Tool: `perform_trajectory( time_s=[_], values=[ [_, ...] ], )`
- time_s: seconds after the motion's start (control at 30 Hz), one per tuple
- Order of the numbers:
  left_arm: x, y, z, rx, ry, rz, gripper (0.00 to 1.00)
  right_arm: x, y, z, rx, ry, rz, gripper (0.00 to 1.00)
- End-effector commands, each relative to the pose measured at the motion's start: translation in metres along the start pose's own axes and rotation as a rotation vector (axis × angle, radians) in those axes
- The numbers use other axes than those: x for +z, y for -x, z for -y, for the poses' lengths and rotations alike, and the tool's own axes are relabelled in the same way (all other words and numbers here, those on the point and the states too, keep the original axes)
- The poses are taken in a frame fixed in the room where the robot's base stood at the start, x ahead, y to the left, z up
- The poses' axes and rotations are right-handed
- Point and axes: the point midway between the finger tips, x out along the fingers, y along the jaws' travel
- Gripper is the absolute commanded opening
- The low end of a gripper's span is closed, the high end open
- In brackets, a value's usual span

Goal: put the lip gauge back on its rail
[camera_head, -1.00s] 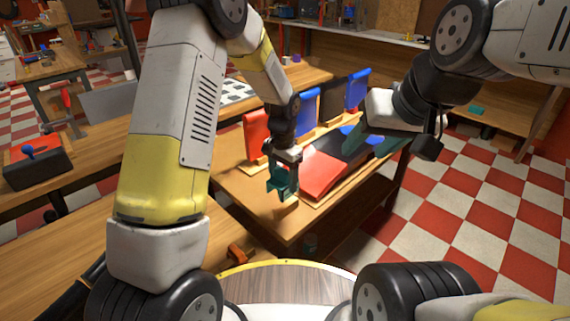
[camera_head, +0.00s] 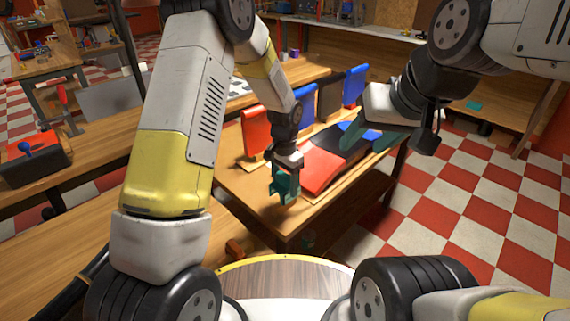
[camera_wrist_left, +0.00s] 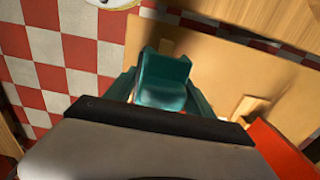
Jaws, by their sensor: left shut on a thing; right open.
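My left gripper (camera_head: 284,188) hangs over the front corner of the wooden table. It is shut on a teal, trough-shaped piece, which I take to be the lip gauge (camera_wrist_left: 163,82); in the left wrist view the piece sits between the teal fingers. In the head view, gauge and fingers blend in colour. A short wooden block (camera_wrist_left: 246,108) stands on the table beside the gripper in the wrist view; I cannot tell whether it is the rail. My right gripper (camera_head: 385,140) is open over the table's far right part, apart from the left one.
On the table (camera_head: 262,212) stand upright red (camera_head: 254,132), blue and black panels, with a sloping red panel (camera_head: 322,170) beside black and blue ones. Checkered floor (camera_head: 470,190) lies to the right.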

Motion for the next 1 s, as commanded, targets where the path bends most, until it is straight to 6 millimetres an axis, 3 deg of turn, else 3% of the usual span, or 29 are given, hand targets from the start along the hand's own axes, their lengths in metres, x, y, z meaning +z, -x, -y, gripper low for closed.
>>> perform_trajectory(
  time_s=[0.6,1.0],
  values=[
    [0.0,-0.048,0.0,0.0,0.0,0.001,0.17,0.0,0.0,0.0,0.0,0.0,0.0,0.5],
    [0.0,-0.058,0.0,-0.001,0.0,-0.001,0.17,0.0,0.0,0.0,0.0,0.0,0.0,0.5]
  ],
)
